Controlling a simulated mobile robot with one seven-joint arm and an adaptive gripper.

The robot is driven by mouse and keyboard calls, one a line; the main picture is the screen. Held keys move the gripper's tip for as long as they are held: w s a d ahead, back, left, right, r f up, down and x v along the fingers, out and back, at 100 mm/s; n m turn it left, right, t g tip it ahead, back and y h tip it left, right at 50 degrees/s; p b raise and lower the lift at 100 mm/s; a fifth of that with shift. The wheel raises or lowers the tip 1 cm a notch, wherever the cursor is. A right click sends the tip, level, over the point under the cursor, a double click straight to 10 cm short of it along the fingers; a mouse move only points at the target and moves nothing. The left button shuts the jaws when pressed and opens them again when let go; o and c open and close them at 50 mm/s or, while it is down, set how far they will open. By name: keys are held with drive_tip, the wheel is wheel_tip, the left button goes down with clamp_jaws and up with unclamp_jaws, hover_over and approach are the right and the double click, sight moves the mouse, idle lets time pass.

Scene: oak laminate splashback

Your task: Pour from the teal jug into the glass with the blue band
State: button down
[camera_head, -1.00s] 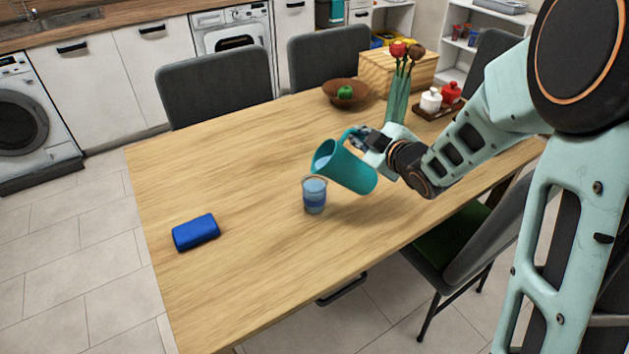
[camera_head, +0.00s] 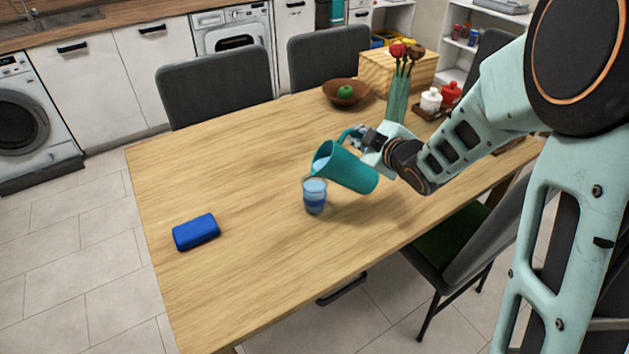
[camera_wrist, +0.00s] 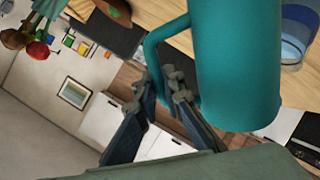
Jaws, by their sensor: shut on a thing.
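The teal jug (camera_head: 350,170) is tilted far over to the left in the head view, its mouth above and just right of the glass rim. Pale blue liquid shows inside its mouth. The glass with the blue band (camera_head: 314,197) stands upright on the table and holds bluish contents; its exact level is hard to tell. My gripper (camera_head: 360,138) is shut on the jug's handle. In the wrist view the fingers (camera_wrist: 166,92) are at the handle, beside the jug body (camera_wrist: 237,60), and part of the glass (camera_wrist: 297,32) shows at upper right.
A blue case (camera_head: 196,232) lies on the wooden table (camera_head: 230,160) at left. A bowl (camera_head: 346,92) with a green fruit, a flower vase (camera_head: 397,98), a wooden box (camera_head: 415,72) and small red and white pots stand behind. The table's left half is mostly clear.

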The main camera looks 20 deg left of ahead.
drive_tip(key=shift+a+r+n, duration=0.25)
drive_tip(key=shift+r+n, duration=0.05)
drive_tip(key=shift+r, duration=0.05)
idle(1.1)
drive_tip(key=shift+d+f+b, duration=0.3)
drive_tip(key=shift+d+f, duration=0.05)
drive_tip(key=shift+f, duration=0.25)
drive_tip(key=shift+w+d+m, duration=0.15)
drive_tip(key=shift+d+m, duration=0.15)
drive_tip(key=shift+m, duration=0.3)
drive_tip(key=f+b, duration=0.1)
drive_tip(key=d+f+m+y+b, duration=0.1)
drive_tip(key=f+b, duration=0.1)
drive_tip(key=shift+w+d+m+y, duration=0.15)
drive_tip(key=shift+d+m+y, duration=0.1)
drive_tip(key=shift+m+y, duration=0.05)
drive_tip(key=shift+a+r, duration=0.1)
drive_tip(key=shift+r, duration=0.2)
drive_tip(key=w+d+f+m+t+y+b, duration=0.2)
drive_tip(key=d+f+m+y+b, duration=0.1)
drive_tip(key=d+f+m+b, duration=0.2)
drive_tip(key=shift+f+m+b, duration=0.6)
drive_tip(key=shift+f+b, duration=0.05)
drive_tip(key=shift+b, duration=0.35)
